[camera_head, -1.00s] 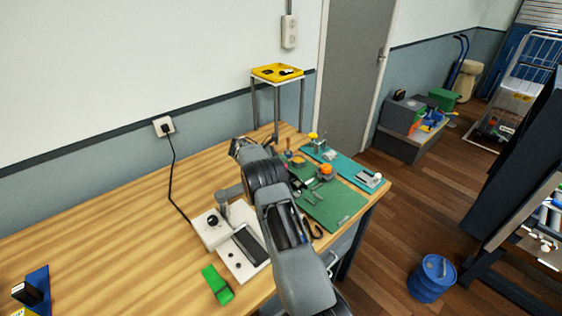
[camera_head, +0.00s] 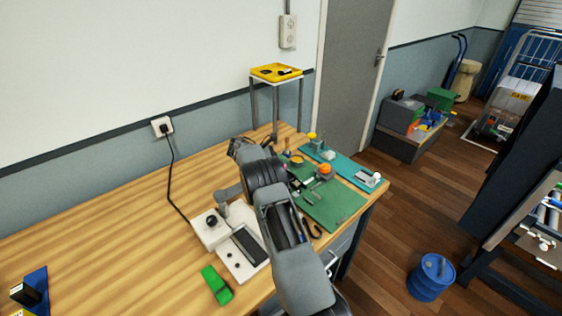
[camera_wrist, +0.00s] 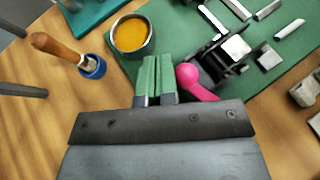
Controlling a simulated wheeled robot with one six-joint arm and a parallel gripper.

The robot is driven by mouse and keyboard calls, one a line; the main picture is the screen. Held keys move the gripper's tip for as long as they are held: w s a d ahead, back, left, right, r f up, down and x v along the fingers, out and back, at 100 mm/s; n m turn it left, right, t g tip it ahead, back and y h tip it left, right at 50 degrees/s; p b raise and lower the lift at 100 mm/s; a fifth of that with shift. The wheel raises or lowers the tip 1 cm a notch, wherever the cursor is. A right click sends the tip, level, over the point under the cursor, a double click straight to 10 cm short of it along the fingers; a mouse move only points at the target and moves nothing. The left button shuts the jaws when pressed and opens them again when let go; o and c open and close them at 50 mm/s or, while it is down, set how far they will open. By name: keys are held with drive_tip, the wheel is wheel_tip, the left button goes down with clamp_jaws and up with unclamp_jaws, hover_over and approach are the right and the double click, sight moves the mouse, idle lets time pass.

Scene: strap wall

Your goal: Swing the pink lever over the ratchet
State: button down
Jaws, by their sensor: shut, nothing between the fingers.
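The pink lever (camera_wrist: 194,84) shows in the wrist view as a rounded pink knob at the near end of the dark ratchet (camera_wrist: 214,62). The ratchet lies on the green mat (camera_wrist: 185,15), with pale metal pieces on and beside it. My gripper (camera_wrist: 155,62) has green fingers pressed together, with nothing between them. The fingers are just left of the pink knob; I cannot tell if they touch it.
A cup of yellow-orange stuff (camera_wrist: 131,35) stands close by the fingers, left of them. A wooden-handled tool in a blue holder (camera_wrist: 92,67) is further left. Loose metal pieces (camera_wrist: 290,28) lie on the mat. A white device (camera_head: 238,246) sits on the wooden bench nearer the front.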

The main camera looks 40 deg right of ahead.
idle(0.3)
drive_tip(key=v, duration=1.4)
drive_tip(key=shift+b, duration=0.45)
drive_tip(key=shift+d, duration=0.15)
